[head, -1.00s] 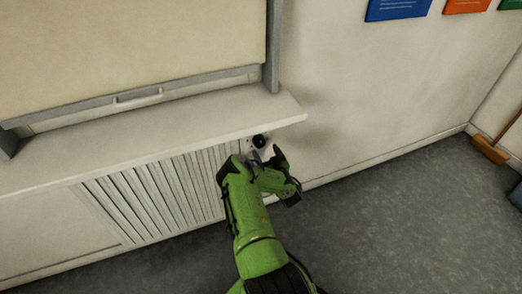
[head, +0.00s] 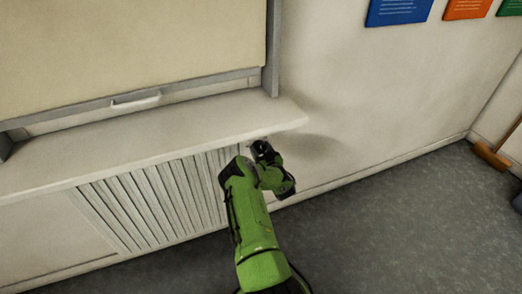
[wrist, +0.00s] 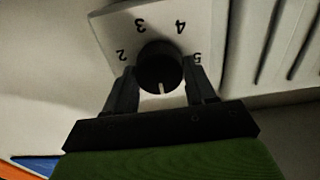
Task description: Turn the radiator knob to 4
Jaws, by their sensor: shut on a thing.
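The black round radiator knob (wrist: 160,66) sits on a pale dial plate (wrist: 112,28) in the wrist view. The figures 2, 3, 4 and 5 appear upside down around it, with 4 at upper right. The knob's white pointer line faces down in the picture, towards my gripper's palm and away from the 4. My gripper (wrist: 161,78) has one finger on each side of the knob and is shut on it. In the head view my gripper (head: 262,148) is at the wall below the shelf's right end and hides the knob.
A pale shelf (head: 150,145) juts out just above my gripper. The slatted radiator cover (head: 150,205) lies to the left. Bare wall (head: 370,110) and open grey floor (head: 400,220) are to the right.

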